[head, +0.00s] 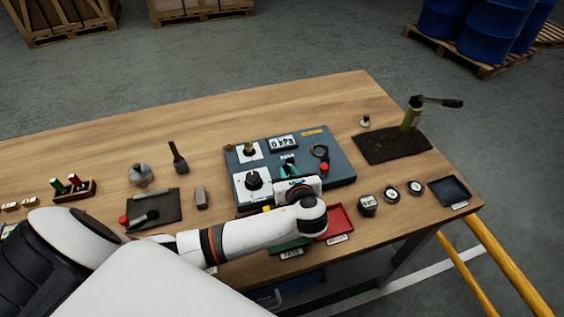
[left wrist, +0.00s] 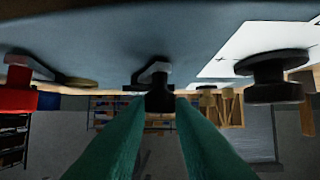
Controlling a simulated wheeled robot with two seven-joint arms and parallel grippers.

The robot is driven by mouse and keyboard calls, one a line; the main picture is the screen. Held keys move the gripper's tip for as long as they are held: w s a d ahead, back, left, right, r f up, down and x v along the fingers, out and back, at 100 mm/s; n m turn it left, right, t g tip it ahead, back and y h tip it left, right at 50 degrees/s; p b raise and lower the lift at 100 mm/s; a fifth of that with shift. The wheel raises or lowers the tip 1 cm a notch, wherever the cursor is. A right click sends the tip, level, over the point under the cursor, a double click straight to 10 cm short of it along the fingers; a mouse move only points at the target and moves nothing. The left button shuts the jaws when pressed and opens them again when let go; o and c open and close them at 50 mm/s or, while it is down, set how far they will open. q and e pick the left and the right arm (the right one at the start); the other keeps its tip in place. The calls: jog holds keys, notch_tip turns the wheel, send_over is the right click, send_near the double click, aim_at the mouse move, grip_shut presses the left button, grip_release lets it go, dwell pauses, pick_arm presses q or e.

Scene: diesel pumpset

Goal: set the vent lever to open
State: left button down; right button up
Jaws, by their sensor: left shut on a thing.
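The blue-grey control panel (head: 338,178) lies on the wooden table. My left gripper (head: 289,166) reaches over its middle, with the arm covering the panel's front edge. In the left wrist view the two teal fingers (left wrist: 160,105) are shut on a small lever with a dark end (left wrist: 158,78), which I take to be the vent lever. Its setting cannot be read. A black round knob (head: 254,181) on a white plate is to the left of the gripper; it also shows in the left wrist view (left wrist: 272,78). My right gripper is not in view.
A gauge display (head: 283,143) is behind.

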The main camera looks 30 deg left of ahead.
pick_arm(q)
jog(key=shift+w+d+n+g+y+p, duration=0.35)
jog(key=shift+d+n+g+y+p, duration=0.35)
jog(key=shift+n+g, duration=0.3)
jog(key=c, duration=1.3)
grip_release()
jog(key=shift+o, duration=0.2)
jog(key=b+v, duration=0.1)
jog(key=v, duration=1.1)
jog(key=shift+w+f, duration=0.1)
jog(key=shift+w, duration=0.05)
